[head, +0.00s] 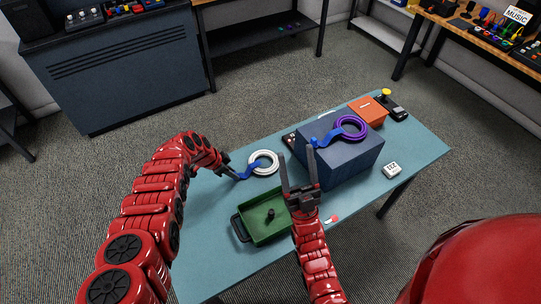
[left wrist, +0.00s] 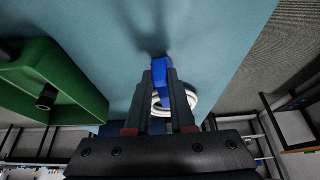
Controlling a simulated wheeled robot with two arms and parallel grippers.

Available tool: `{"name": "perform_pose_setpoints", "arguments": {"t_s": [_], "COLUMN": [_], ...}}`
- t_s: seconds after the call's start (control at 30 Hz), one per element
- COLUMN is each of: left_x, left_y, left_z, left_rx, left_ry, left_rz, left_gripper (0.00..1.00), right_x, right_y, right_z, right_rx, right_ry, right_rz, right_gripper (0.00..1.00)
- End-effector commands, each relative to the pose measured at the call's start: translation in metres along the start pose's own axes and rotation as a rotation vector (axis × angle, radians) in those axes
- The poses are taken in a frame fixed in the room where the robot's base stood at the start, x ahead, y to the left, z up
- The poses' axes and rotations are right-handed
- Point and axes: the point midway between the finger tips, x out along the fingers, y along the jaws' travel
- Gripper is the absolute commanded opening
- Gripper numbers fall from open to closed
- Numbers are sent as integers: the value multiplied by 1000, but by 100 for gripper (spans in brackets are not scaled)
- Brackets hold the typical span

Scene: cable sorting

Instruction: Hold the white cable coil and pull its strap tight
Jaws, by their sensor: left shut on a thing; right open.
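The white cable coil (head: 271,158) lies on the blue-green table (head: 215,215), with its blue strap (head: 243,173) running out to the left. My left gripper (head: 231,171) is shut on the strap, left of the coil. In the left wrist view the blue strap (left wrist: 161,80) is between the finger pads, and part of the white coil (left wrist: 191,99) shows behind the right finger. How tight the strap is I cannot tell.
A purple coil (head: 362,128) with a blue strap lies on the box. A green tray (head: 258,234) with a dark peg stands left of my right gripper. An orange box (head: 368,111), a yellow-topped device (head: 390,103) and a white label block (head: 391,169) are at the right.

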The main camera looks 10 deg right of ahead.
Motion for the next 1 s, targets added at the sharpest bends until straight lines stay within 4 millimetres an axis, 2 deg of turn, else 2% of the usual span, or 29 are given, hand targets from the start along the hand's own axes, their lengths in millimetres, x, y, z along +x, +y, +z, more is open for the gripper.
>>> {"name": "perform_pose_setpoints", "arguments": {"t_s": [0.03,0.1,0.23,0.4,0.5,0.6,0.73,0.87,1.0], "left_x": [0,0,0,0,0,0,0,0,0], "left_y": [0,0,0,0,0,0,0,0,0], "left_z": [0,0,0,0,0,0,0,0,0], "left_rx": [0,0,0,0,0,0,0,0,0], "left_ry": [0,0,0,0,0,0,0,0,0], "left_rz": [0,0,0,0,0,0,0,0,0], "left_gripper": [0,0,0,0,0,0,0,0,0], "right_x": [10,20,29,26,17,4,-14,-36,-62], "right_y": [-1,-2,-4,-6,-5,-4,-2,1,4], "right_z": [27,67,139,220,259,292,322,338,340], "right_rx": [16,38,72,106,120,130,137,135,127], "right_ry": [-74,-196,-426,-723,-894,-1068,-1286,-1501,-1732], "right_rz": [-2,-2,9,40,69,106,166,240,335], "right_gripper": [67,67,67,67,67,67,67,67,67]}}
